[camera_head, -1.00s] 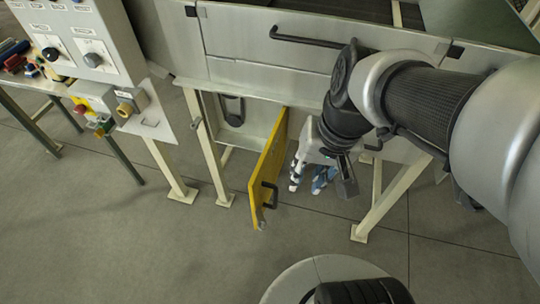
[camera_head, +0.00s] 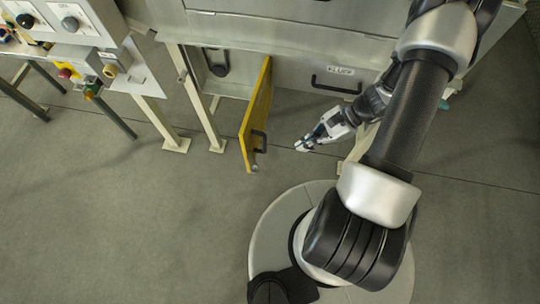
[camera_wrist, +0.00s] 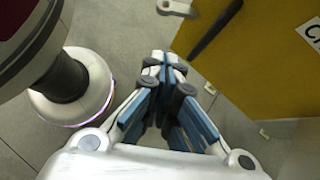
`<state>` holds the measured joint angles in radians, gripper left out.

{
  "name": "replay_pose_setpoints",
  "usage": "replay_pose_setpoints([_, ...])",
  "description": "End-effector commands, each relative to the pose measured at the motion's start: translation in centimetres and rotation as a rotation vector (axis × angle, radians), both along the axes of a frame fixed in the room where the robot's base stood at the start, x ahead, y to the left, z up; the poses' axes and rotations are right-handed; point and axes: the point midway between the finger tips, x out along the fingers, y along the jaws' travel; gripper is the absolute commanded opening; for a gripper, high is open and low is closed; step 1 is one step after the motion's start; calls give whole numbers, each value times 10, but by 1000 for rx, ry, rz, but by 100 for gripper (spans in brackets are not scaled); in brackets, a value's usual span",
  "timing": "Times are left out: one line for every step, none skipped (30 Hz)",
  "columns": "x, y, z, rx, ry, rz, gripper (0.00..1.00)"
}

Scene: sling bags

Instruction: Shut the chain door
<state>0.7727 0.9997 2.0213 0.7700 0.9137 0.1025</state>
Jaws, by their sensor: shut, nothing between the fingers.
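The chain door is a yellow panel (camera_head: 257,112) with a dark handle (camera_head: 259,138). In the head view it stands swung open, its edge toward me, below the grey machine front. My gripper (camera_head: 301,146) is to the right of the door, apart from it, with its fingers shut and empty. In the wrist view the yellow door (camera_wrist: 262,70) fills the upper right, with a dark bar, probably its handle (camera_wrist: 215,30), crossing its left edge. The gripper (camera_wrist: 164,62) points past the door's left side there. A partly cut-off label (camera_wrist: 312,33) shows on the door.
The grey machine front has a drawer-like panel labelled FLUFF (camera_head: 341,71) with a black handle (camera_head: 336,87), behind my gripper. A control box with knobs (camera_head: 70,22) stands at upper left. Pale machine legs (camera_head: 206,125) stand left of the door.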

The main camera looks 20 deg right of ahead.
Motion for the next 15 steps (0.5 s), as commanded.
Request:
replay_pose_setpoints([-1,1,-3,7,7,-12,0])
replay_pose_setpoints([-1,1,-5,8,8,-14,0])
replay_pose_setpoints([-1,3,-7,9,10,-16,0])
replay_pose_setpoints([-1,5,-9,10,10,-16,0])
replay_pose_setpoints([-1,7,-11,11,10,-15,0])
replay_pose_setpoints([-1,12,-15,12,10,-14,0])
replay_pose_setpoints([-1,15,-18,13,11,-13,0])
replay_pose_setpoints([-1,19,-22,12,12,-13,0])
replay_pose_setpoints([-1,25,-28,11,11,-11,0])
replay_pose_setpoints([-1,29,-32,12,11,-12,0])
replay_pose_setpoints([-1,35,-36,12,12,-11,0])
replay_pose_setpoints([-1,41,-43,12,12,-10,0])
replay_pose_setpoints([0,46,-47,12,13,-11,0])
replay_pose_setpoints([0,51,-52,12,11,-9,0])
replay_pose_setpoints([0,58,-58,11,12,-10,0])
